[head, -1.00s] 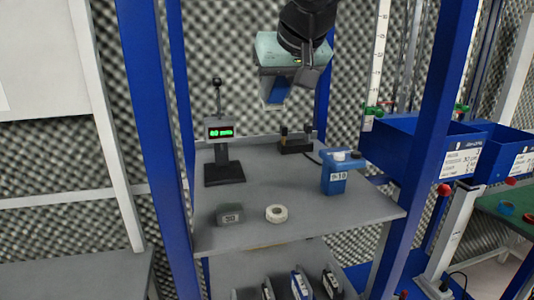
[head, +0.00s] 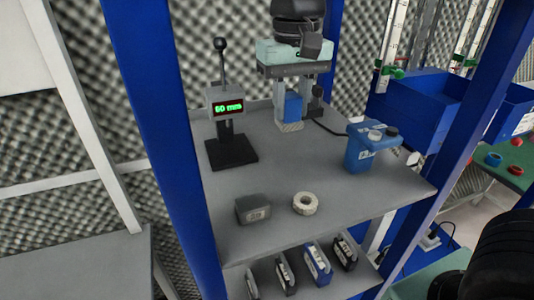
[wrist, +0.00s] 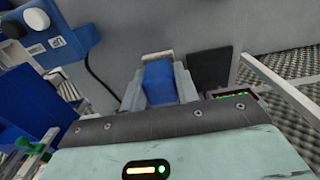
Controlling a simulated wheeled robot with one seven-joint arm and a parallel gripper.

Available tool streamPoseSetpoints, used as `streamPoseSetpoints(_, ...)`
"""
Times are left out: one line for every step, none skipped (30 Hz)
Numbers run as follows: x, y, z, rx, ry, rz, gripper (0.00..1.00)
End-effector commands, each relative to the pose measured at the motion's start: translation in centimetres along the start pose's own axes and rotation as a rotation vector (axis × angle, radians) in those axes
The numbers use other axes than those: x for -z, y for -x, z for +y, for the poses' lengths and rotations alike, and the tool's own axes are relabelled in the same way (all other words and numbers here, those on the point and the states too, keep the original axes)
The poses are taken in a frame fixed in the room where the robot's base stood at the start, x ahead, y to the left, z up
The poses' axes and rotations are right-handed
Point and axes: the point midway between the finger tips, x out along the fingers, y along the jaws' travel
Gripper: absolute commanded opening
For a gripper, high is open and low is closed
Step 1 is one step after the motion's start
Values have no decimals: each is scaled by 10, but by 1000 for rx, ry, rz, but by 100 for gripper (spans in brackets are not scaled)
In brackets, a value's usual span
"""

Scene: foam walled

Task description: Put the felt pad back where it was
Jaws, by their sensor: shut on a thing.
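My gripper (head: 293,115) points down over the back of the grey shelf (head: 330,175). It is shut on a blue block with a pale, rough lower end, which appears to be the felt pad (head: 292,105). In the wrist view the blue pad (wrist: 158,84) sits between the two grey fingers, its pale end towards the shelf. I cannot tell whether that end touches the shelf. A dark post fixture (head: 316,98) with a cable stands at the shelf's back, partly hidden by my gripper. A display stand (head: 226,108) reading 60 mm is to the left.
A blue labelled device (head: 360,152) stands to the right. A grey block (head: 253,209) and a pale ring (head: 305,203) lie near the front edge. A blue upright (head: 165,150) is at the left, and blue bins (head: 425,110) are at the right. The shelf's middle is clear.

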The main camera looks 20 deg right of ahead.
Motion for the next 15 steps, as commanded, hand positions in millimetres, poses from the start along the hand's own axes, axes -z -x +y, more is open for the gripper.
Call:
streamPoseSetpoints(0, -1, 0, -1, -1, -10, 9)
streamPoseSetpoints(0, -2, 0, -1, -1, -15, 9)
streamPoseSetpoints(-1, -6, 0, -1, -1, -19, 9)
streamPoseSetpoints(-1, -10, 0, -1, -1, -22, 9)
streamPoseSetpoints(-1, -15, 0, -2, -1, -25, 9)
streamPoseSetpoints(-2, -22, 1, -2, -1, -26, 9)
streamPoseSetpoints(-2, -28, 0, -2, -1, -25, 9)
streamPoseSetpoints(-2, -34, 0, -2, -1, -25, 9)
streamPoseSetpoints(-2, -41, 0, -2, -1, -25, 9)
streamPoseSetpoints(-2, -46, 0, -2, 0, -24, 9)
streamPoseSetpoints(-2, -50, 0, -1, 0, -23, 9)
streamPoseSetpoints(-2, -55, 0, -1, 0, -22, 9)
streamPoseSetpoints(-2, -58, 0, 0, 0, -21, 9)
streamPoseSetpoints(-2, -60, 0, 0, 0, -20, 9)
streamPoseSetpoints(-2, -63, 0, 0, 0, -20, 9)
